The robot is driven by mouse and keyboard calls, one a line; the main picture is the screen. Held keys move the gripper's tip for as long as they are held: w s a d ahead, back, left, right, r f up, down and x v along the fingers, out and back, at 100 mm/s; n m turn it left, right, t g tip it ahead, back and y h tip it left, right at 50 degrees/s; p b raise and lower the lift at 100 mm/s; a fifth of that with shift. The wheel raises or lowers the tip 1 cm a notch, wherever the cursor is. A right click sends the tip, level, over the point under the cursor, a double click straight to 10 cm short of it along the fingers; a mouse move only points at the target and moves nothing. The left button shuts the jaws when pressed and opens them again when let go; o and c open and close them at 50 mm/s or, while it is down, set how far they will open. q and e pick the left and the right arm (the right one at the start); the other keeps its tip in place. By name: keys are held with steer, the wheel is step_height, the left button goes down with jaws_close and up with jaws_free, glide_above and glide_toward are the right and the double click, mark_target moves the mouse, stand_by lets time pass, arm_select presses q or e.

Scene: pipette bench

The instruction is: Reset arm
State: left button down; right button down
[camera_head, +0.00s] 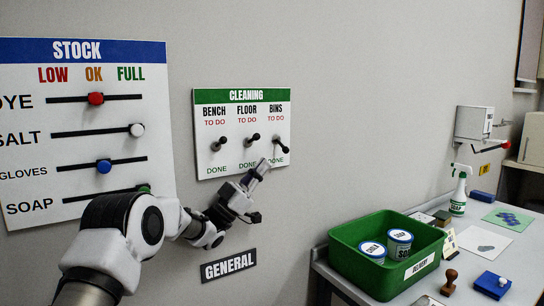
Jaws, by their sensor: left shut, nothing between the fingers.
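My left arm comes in from the bottom left. Its gripper (259,168) is shut and empty, with its fingertips just below the BINS switch (281,146) on the cleaning board (241,180). I cannot tell whether the fingertips touch the board. The BINS lever points down and right, toward DONE. The BENCH switch (218,144) and the FLOOR switch (252,139) have their levers angled up, toward TO DO. My right gripper is not in view.
The stock board (110,80) with several coloured sliders hangs at left. A GENERAL sign (228,265) is below the gripper. At right, a bench holds a green bin (350,262) with two tubs, a spray bottle (459,192) and a stamp (449,281). The wall between is bare.

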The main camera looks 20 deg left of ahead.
arm_select(q)
steer(key=shift+s+a+f, duration=0.15)
steer(key=shift+s+f, duration=0.05)
steer(key=shift+f, duration=0.1)
